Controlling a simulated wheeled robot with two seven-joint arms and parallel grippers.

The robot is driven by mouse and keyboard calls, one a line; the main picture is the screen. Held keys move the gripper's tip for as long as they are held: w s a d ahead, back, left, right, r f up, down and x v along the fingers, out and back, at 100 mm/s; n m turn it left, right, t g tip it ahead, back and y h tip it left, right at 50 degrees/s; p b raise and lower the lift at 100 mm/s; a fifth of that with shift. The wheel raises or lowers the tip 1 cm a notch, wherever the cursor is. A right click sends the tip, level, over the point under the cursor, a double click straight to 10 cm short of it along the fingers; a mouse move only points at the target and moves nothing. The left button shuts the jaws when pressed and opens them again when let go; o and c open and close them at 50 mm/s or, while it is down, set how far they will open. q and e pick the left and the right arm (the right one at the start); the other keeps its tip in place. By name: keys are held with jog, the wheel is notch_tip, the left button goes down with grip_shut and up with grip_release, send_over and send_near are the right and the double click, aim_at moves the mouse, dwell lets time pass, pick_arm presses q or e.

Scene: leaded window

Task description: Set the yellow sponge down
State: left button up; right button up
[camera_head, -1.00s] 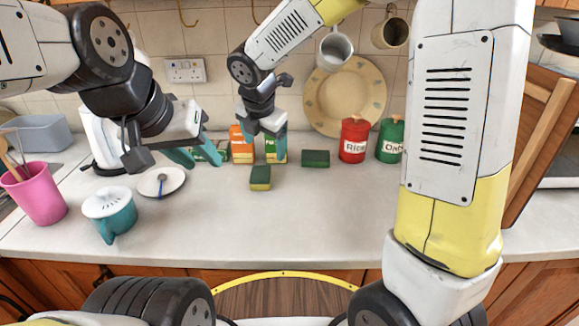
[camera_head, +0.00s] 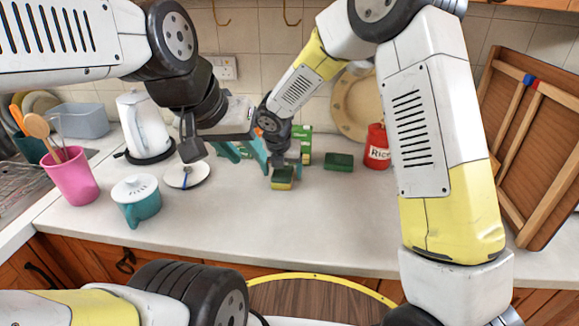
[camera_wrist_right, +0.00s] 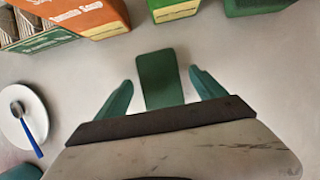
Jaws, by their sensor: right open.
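The sponge (camera_head: 282,178), yellow below with a green top, rests on the counter in the head view. In the right wrist view its green top (camera_wrist_right: 160,80) shows between the fingers, with a gap on each side. My right gripper (camera_head: 284,162) is open, just behind and above the sponge; its two teal fingers (camera_wrist_right: 162,95) do not touch it. My left gripper (camera_head: 243,152) is open and empty, to the left of the right one.
Cartons (camera_wrist_right: 92,14) stand behind the sponge, and a red rice tin (camera_head: 377,148) stands right. The front counter is clear.

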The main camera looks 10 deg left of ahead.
jog(key=shift+f, duration=0.1)
jog(key=shift+c, duration=0.4)
jog(key=c, duration=1.5)
